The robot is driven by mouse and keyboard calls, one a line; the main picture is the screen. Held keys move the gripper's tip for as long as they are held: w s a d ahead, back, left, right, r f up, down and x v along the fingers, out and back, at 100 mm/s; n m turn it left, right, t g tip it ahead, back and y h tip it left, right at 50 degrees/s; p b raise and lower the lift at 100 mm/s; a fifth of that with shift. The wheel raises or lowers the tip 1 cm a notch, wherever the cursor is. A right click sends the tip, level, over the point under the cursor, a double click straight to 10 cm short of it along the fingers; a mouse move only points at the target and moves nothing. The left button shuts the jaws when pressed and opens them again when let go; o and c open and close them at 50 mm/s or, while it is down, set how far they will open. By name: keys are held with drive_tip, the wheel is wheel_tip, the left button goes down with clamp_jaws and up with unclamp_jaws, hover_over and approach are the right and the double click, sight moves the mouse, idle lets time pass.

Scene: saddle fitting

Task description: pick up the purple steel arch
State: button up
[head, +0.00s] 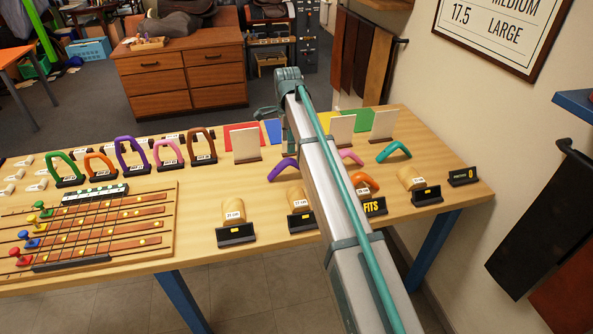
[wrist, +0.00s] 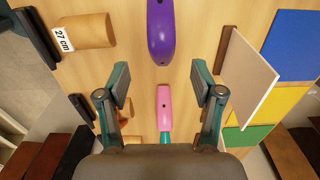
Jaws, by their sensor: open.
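A purple arch (head: 283,169) lies on the table just left of my arm in the head view. In the wrist view the purple arch (wrist: 162,33) is at the top middle, beyond my fingertips and clear of them. My gripper (wrist: 161,82) is open and empty above the table; in the head view I cannot make it out behind my arm. A pink arch (wrist: 164,105) lies below the gap between the fingers. Another purple arch (head: 132,154) stands in the row at the back left. Which material each is made of I cannot tell.
A teal arch (head: 394,152) and an orange arch (head: 364,180) lie right of my arm. A wooden block marked 27 cm (wrist: 84,31) and an upright pale panel (wrist: 247,78) flank the lane. A slotted board (head: 95,225) fills the left side.

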sight(289, 162)
wheel_tip(289, 162, down, 4)
drive_tip(key=shift+s+f+p, duration=0.1)
drive_tip(key=shift+f+p, duration=0.1)
drive_tip(key=shift+p, duration=0.35)
drive_tip(key=shift+f+p, duration=1.2)
drive_tip(key=shift+f, duration=1.6)
clamp_jaws()
